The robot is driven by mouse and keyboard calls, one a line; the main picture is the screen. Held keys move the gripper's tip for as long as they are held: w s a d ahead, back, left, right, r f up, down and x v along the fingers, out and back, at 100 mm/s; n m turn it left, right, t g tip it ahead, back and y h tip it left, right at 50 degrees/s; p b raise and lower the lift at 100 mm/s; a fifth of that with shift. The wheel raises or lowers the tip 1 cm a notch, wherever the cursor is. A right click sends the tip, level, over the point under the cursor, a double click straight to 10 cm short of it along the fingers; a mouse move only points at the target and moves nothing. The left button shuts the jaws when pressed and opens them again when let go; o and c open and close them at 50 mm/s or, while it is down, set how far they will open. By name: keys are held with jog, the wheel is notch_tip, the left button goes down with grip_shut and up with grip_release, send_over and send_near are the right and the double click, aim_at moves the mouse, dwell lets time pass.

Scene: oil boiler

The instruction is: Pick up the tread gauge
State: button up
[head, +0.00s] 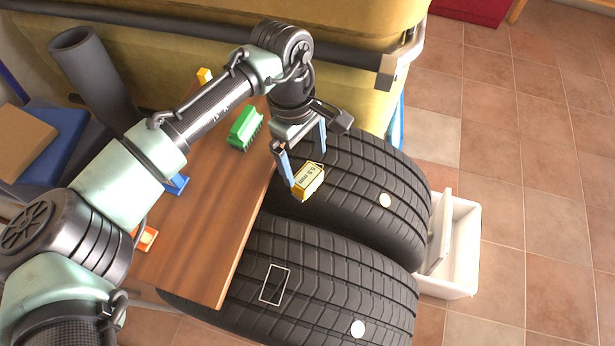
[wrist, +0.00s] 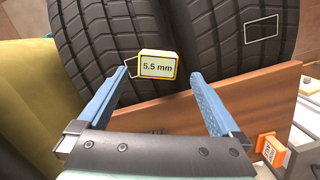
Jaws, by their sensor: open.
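The tread gauge (head: 309,181) is a small yellow block with a pale display reading 5.5 mm. It is at the upper tire (head: 350,190) in the head view, by a white outlined square on the tread. In the wrist view the gauge (wrist: 157,66) lies just beyond the fingertips, between their lines. My gripper (head: 305,160) is open, its two blue fingers apart, with nothing between them. In the wrist view the gripper (wrist: 160,75) points at the gauge. I cannot tell if a finger touches it.
A wooden board (head: 215,220) beside the tires carries a green brush-like block (head: 244,128), a blue item (head: 176,184) and an orange item (head: 146,238). A second tire (head: 320,270) has an empty white outline. A white bin (head: 455,245) stands right on the tiled floor.

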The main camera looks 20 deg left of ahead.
aim_at(307, 176)
jog(key=shift+d+f+b, duration=0.15)
jog(key=shift+f+b, duration=0.1)
jog(key=shift+f, duration=1.45)
jog(key=shift+d+f+b, duration=0.1)
jog(key=shift+f+b, duration=0.15)
jog(key=shift+f, duration=1.45)
